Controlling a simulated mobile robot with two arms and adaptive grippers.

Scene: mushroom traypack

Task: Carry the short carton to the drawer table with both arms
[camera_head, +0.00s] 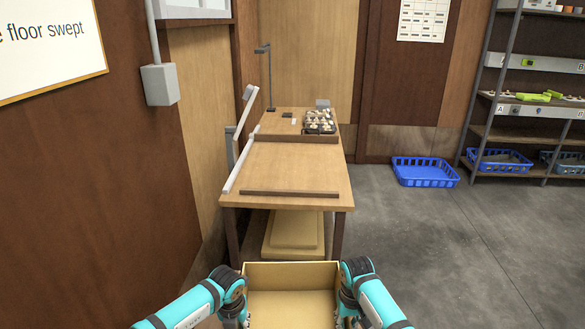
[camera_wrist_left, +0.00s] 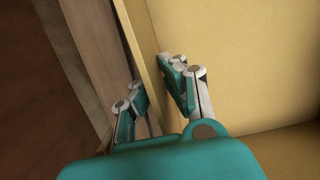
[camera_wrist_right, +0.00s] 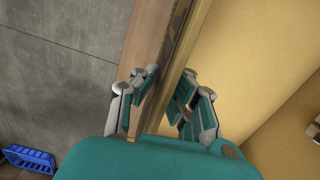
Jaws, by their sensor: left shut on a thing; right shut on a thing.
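The short carton (camera_head: 291,309) is an open, empty-looking tan box at the bottom middle of the head view. My left gripper (camera_head: 235,312) is at its left wall and my right gripper (camera_head: 347,312) is at its right wall. In the left wrist view the fingers of my left gripper (camera_wrist_left: 156,95) are shut on the carton's wall (camera_wrist_left: 150,60). In the right wrist view the fingers of my right gripper (camera_wrist_right: 166,95) are shut on the opposite wall (camera_wrist_right: 192,40). A wooden table (camera_head: 290,165) stands ahead of the carton; whether it has a drawer I cannot tell.
A tray of mushrooms (camera_head: 319,122) sits at the table's back right. A raised strip (camera_head: 289,194) runs along its front edge. Tan cartons (camera_head: 293,236) lie under it. A blue basket (camera_head: 425,172) is on the floor at right, before a shelf rack (camera_head: 490,100). A wall is close at left.

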